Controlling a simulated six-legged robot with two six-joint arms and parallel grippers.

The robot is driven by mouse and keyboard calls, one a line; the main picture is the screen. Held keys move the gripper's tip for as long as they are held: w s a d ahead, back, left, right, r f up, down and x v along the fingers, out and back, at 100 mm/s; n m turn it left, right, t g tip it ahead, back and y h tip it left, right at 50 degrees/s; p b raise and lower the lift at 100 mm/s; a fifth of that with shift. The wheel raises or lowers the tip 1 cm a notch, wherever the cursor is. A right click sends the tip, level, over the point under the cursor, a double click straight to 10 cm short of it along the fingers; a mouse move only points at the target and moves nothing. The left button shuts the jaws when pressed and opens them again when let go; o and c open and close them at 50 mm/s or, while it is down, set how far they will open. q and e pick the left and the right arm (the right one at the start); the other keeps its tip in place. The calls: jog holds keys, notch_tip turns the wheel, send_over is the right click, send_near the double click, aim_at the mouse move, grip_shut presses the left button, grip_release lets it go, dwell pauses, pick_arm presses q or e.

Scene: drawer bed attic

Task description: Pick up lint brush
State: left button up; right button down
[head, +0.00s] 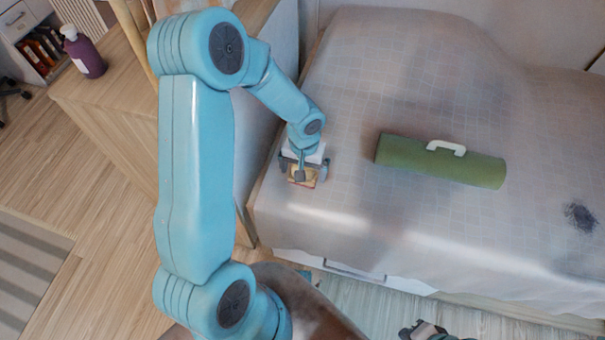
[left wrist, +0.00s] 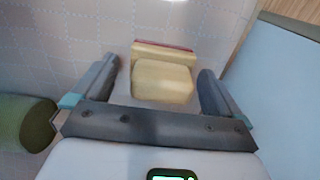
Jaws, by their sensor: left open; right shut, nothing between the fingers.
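The lint brush (head: 305,179) appears to be the small pale wooden block with a reddish edge, lying on the bed near its left side. It also shows in the left wrist view (left wrist: 162,83), between the fingers. My left gripper (head: 303,169) is open over it, with one finger on each side and gaps visible in the left wrist view. Part of the brush is hidden by the gripper in the head view. My right gripper (head: 425,331) is shut and empty at the bottom edge of the head view, away from the brush.
A green roll (head: 440,162) with a white handle lies on the covered bed (head: 400,70), right of my left gripper. A dark patch (head: 580,217) is farther right. A wooden cabinet (head: 120,110) with a purple bottle (head: 84,52) stands left of the bed.

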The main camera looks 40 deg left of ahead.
pick_arm(q)
jog(key=shift+f, duration=0.75)
jog(key=shift+a, duration=0.1)
jog(key=c, duration=1)
jog(key=shift+r, duration=0.1)
notch_tip(320, 180, up, 20)
jog(key=p, duration=0.4)
